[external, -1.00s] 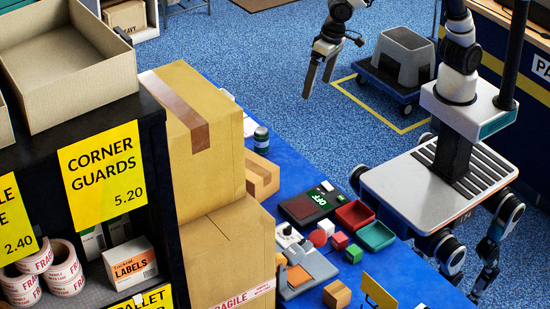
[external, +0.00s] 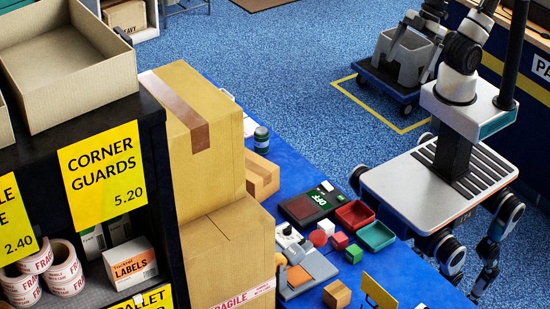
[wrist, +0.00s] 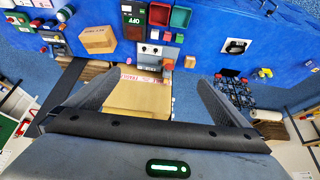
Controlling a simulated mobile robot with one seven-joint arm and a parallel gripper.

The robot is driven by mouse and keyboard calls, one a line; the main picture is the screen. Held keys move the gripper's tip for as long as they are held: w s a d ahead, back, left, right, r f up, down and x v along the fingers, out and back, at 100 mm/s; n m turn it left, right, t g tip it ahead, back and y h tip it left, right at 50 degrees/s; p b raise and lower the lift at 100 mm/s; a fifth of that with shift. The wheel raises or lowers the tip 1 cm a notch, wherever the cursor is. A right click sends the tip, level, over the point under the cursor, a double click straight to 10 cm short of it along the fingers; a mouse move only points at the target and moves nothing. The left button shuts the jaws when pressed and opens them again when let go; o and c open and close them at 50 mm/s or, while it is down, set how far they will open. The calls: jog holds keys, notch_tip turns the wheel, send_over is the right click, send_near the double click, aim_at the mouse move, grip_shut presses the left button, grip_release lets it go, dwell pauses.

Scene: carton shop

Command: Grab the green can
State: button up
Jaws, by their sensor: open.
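The green can (external: 261,140) stands upright on the blue table (external: 283,158), at its far end beside the tall cartons. It looks dark green with a pale band. My gripper (external: 408,42) is open and empty, raised over the floor side to the right, well away from the can. In the wrist view, my gripper (wrist: 155,84) shows both fingers spread with nothing between them. Small items lie at the upper left of the wrist view, but I cannot tell which of them is the can.
Stacked cartons (external: 222,255) flank the table's left side, and a small carton (external: 262,178) lies near the can. A dark device reading OFF (external: 308,205), a red tray (external: 355,215) and a teal tray (external: 376,236) sit nearer. A grey step stool (external: 405,58) stands on a dolly.

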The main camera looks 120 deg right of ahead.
jog(key=c, duration=0.9)
jog(key=w+d+f+m+y+b, duration=0.1)
jog(key=w+d+f+b, duration=0.1)
jog(key=w+f+b, duration=0.75)
jog(key=m+g+h+b, duration=0.2)
jog(key=m+h+b, duration=0.2)
jog(key=m+b, duration=0.5)
send_near(261, 139)
jog(key=shift+n, duration=0.9)
jog(key=shift+s+d+b+x, duration=0.35)
jog(key=shift+b+x, duration=0.6)
jog(key=shift+x, duration=1.05)
jog(key=shift+s+d+b+x, duration=0.3)
jog(key=shift+b+x, duration=0.65)
jog(key=shift+x, duration=1)
jog(key=shift+s+d+b+x, duration=0.2)
jog(key=shift+s+b+x, duration=0.25)
jog(key=shift+b+x, duration=1.05)
